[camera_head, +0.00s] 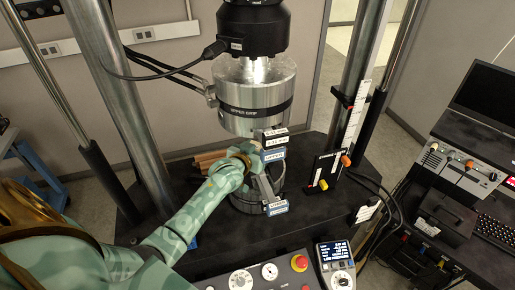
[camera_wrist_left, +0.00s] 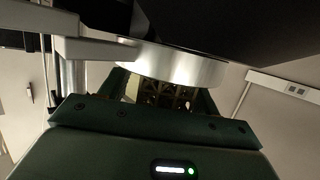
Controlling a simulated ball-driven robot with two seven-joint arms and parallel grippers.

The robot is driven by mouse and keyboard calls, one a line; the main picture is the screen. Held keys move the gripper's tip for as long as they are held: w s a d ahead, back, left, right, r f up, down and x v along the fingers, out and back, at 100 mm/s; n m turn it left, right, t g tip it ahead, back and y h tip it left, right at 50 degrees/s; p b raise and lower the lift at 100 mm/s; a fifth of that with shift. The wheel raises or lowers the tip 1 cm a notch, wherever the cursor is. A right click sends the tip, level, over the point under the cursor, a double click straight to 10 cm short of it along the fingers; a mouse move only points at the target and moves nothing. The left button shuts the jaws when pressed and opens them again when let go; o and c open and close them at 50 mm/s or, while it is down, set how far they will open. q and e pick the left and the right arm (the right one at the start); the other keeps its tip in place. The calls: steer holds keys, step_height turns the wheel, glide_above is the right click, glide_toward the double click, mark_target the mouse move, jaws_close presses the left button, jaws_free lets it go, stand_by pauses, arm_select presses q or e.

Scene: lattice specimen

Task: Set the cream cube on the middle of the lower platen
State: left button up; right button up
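My left gripper (camera_head: 250,165) reaches in from the left between the platens of the test frame. The wrist view shows an openwork lattice block (camera_wrist_left: 168,94), dim and yellowish, between its fingers; it appears to be the cream cube, gripped there. In the head view the gripper hides the cube. The lower platen (camera_head: 245,203) is a round metal piece below the gripper, partly covered by the hand and by label plates. I cannot tell whether the cube touches it. My right gripper is not in view.
The silver upper grip (camera_head: 255,98) hangs close above the hand. Label plates (camera_head: 274,144) stand just right of it. Steel columns (camera_head: 122,105) flank the space. Brown blocks (camera_head: 208,160) lie behind the forearm. A black panel with knobs (camera_head: 325,172) stands to the right.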

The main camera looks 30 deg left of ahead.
arm_select(q)
steer(key=shift+r, duration=0.2)
steer(key=p+v, duration=0.1)
steer(key=v, duration=1.1)
stand_by(1.8)
